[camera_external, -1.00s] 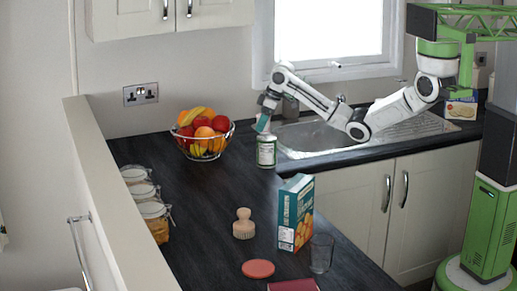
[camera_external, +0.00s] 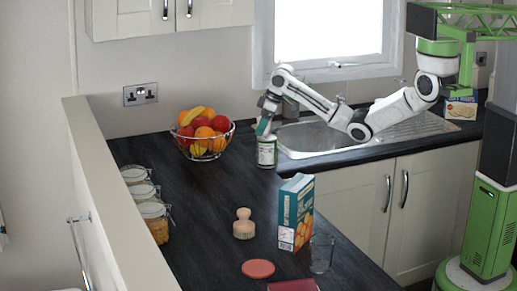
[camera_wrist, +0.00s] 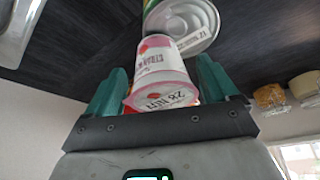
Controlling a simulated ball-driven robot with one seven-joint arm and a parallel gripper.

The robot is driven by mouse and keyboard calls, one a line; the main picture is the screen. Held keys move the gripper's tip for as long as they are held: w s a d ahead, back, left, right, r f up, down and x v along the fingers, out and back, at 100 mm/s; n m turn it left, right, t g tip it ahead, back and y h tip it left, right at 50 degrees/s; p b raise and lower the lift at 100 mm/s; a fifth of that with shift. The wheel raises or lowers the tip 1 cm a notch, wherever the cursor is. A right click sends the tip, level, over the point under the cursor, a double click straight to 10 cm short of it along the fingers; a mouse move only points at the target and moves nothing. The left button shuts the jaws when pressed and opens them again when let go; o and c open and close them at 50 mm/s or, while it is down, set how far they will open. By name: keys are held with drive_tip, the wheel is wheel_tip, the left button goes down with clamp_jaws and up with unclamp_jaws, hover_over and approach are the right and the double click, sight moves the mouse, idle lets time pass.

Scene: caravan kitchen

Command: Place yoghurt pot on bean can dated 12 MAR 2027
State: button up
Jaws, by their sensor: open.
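The yoghurt pot (camera_wrist: 160,62) is white and pink, with its wide date-marked lid towards the wrist camera. It is between the teal fingers of my gripper (camera_wrist: 160,78), which are open with gaps beside the pot. The pot's narrow end overlaps the metal lid of the bean can (camera_wrist: 200,22); it appears to stand on it, off towards one side. Part of a date shows on the can lid, with its ending covered by the pot. In the external view, the can (camera_external: 266,152) stands upright on the dark worktop, directly below my gripper (camera_external: 263,128); the pot is mostly hidden there.
A wire fruit bowl (camera_external: 204,140) stands left of the can, and the sink (camera_external: 325,136) is to its right. A cereal-type box (camera_external: 296,212), a glass (camera_external: 321,254), a wooden brush (camera_external: 244,224) and a red disc (camera_external: 258,268) are nearer. Jars (camera_external: 154,218) line the left edge.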

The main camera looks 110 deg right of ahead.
drive_tip(key=v, duration=1.2)
drive_tip(key=shift+r, duration=0.1)
drive_tip(key=w+a+f+n+p, duration=0.1)
drive_tip(key=w+a+f, duration=0.5)
drive_tip(key=a, duration=0.3)
drive_tip(key=shift+n+g, duration=0.6)
drive_tip(key=shift+g, duration=0.1)
drive_tip(key=a+f, duration=0.4)
drive_tip(key=a, duration=0.2)
drive_tip(key=a+f+p, duration=0.1)
drive_tip(key=a+f, duration=0.2)
drive_tip(key=a, duration=0.3)
drive_tip(key=a+f+p, duration=0.1)
drive_tip(key=a+f, duration=0.3)
drive_tip(key=a, duration=0.2)
drive_tip(key=shift+s+a+f, duration=0.2)
drive_tip(key=shift+s+f, duration=0.1)
drive_tip(key=shift+f, duration=0.05)
drive_tip(key=s+a+f+n+y+b, duration=0.1)
drive_tip(key=s+a+f, duration=0.6)
drive_tip(key=a, duration=0.3)
drive_tip(key=s+a+f+n+g+y+b, duration=0.1)
drive_tip(key=s+a+f, duration=0.6)
drive_tip(key=s+a, duration=0.2)
drive_tip(key=shift+a+n+b, duration=0.3)
drive_tip(key=shift+a+b, duration=0.05)
drive_tip(key=shift+a, duration=0.1)
